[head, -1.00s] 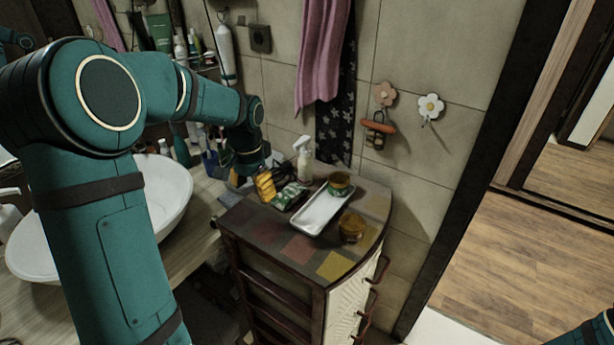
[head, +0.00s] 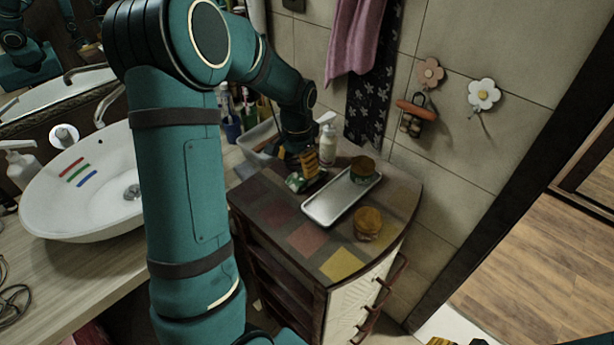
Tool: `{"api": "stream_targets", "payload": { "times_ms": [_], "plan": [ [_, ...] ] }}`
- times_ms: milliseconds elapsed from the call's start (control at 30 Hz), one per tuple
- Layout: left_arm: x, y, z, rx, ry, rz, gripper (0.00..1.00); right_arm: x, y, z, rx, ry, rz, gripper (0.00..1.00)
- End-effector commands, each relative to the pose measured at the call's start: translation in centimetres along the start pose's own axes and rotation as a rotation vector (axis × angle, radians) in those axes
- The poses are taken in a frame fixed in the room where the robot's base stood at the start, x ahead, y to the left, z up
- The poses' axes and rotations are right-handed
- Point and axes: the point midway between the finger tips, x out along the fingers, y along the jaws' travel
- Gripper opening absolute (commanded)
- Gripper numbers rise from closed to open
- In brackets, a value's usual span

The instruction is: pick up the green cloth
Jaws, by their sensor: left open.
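The green cloth (head: 296,183) is a small, crumpled green-and-white patch on the back left of the cabinet top, left of the metal tray. My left gripper (head: 308,170) is right at the cloth, with its yellow finger pads low over the cloth's right side. It is open, and the fingers hide part of the cloth. I cannot tell whether they touch it. Yellow parts of my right gripper (head: 457,342) just show at the bottom edge; most of it is cut off.
The cabinet top (head: 290,217) also holds a metal tray (head: 325,209) with a jar (head: 362,169) at its far end, another jar (head: 368,224) and a spray bottle (head: 327,144). A white basin (head: 60,215) stands at left. The tiled wall is close behind.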

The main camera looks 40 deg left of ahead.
Motion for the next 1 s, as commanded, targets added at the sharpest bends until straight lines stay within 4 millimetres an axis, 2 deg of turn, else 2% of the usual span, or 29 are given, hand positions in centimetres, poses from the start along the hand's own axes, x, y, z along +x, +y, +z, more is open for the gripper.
{"api": "stream_targets", "payload": {
  "times_ms": [167, 500, 833, 867, 933, 967, 1000],
  "plan": [
    [1.1, 0.0, 0.0, -0.001, 0.0, 0.0, 0.69, 0.1, 0.1, 0.1, -0.001, -0.002, 0.0, 0.47],
    [5.5, 0.0, -0.1, 0.0, -0.001, 0.001, 0.69, 0.7, 0.3, 0.4, -0.002, -0.007, -0.001, 0.47],
    [6.0, -0.1, -0.2, 0.0, 0.002, -0.001, 0.69, 0.7, 0.3, 0.4, -0.003, -0.008, -0.001, 0.47],
    [6.0, -0.1, -0.2, 0.0, 0.002, -0.001, 0.63, 0.7, 0.3, 0.4, -0.003, -0.008, -0.001, 0.47],
    [6.0, -0.1, -0.2, 0.0, 0.002, -0.001, 0.39, 0.7, 0.3, 0.4, -0.003, -0.008, -0.001, 0.47],
    [6.0, -0.1, -0.2, 0.0, 0.002, -0.001, 0.32, 0.7, 0.3, 0.4, -0.002, -0.008, -0.001, 0.47],
    [6.0, -0.1, -0.2, 0.0, 0.002, -0.001, 0.31, 0.7, 0.3, 0.4, -0.002, -0.008, -0.001, 0.47]
  ]
}}
